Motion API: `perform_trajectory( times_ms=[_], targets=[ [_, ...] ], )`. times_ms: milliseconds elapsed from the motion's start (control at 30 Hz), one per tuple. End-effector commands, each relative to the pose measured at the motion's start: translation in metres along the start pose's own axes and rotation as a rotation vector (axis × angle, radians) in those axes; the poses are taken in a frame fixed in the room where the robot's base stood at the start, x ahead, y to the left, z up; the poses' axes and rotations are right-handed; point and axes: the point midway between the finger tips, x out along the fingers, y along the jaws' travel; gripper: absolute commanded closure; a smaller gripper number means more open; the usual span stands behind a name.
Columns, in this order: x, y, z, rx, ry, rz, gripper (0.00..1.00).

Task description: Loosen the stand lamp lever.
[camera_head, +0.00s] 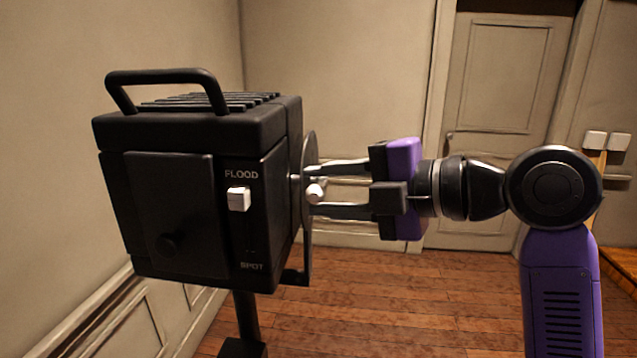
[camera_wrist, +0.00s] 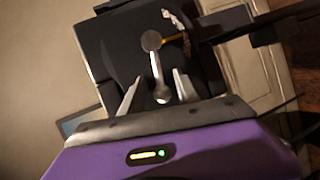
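The stand lamp (camera_head: 200,190) is a black box with a top handle, on a black stand, at the left of the head view. Its lever is a short metal bar with a round knob (camera_head: 316,192) on the lamp's right side. In the wrist view the lever (camera_wrist: 157,72) runs from a round grey pivot down to its knob. My gripper (camera_head: 312,190) is at that side of the lamp, its two fingers apart, one above and one below the knob. In the wrist view the fingers (camera_wrist: 155,88) lie either side of the lever's knob end, with gaps showing.
A slider switch (camera_head: 239,198) between FLOOD and SPOT is on the lamp's front. A black yoke bracket (camera_head: 306,240) runs beside the lever. A wall stands behind the lamp, a door (camera_head: 500,110) is at the back right, and wooden floor is open below.

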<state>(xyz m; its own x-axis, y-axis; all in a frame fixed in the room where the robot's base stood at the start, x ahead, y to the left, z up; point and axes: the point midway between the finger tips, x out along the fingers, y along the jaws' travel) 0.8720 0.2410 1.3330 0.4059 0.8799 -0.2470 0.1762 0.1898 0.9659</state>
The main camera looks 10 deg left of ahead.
Motion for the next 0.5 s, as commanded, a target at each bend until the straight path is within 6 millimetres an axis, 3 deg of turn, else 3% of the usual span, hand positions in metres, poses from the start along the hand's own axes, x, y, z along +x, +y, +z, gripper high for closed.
perform_trajectory(
  times_ms=[133, 400, 433, 500],
  targets=[
    [0.0104, -0.0001, -0.0002, 0.001, 0.0, -0.001, 0.62],
    [0.0122, -0.0006, 0.0002, 0.0, -0.001, 0.0, 0.62],
    [0.0122, -0.0005, 0.0002, 0.0, -0.001, 0.0, 0.64],
    [0.0121, -0.0005, 0.0002, 0.001, -0.001, 0.0, 0.78]
  ],
)
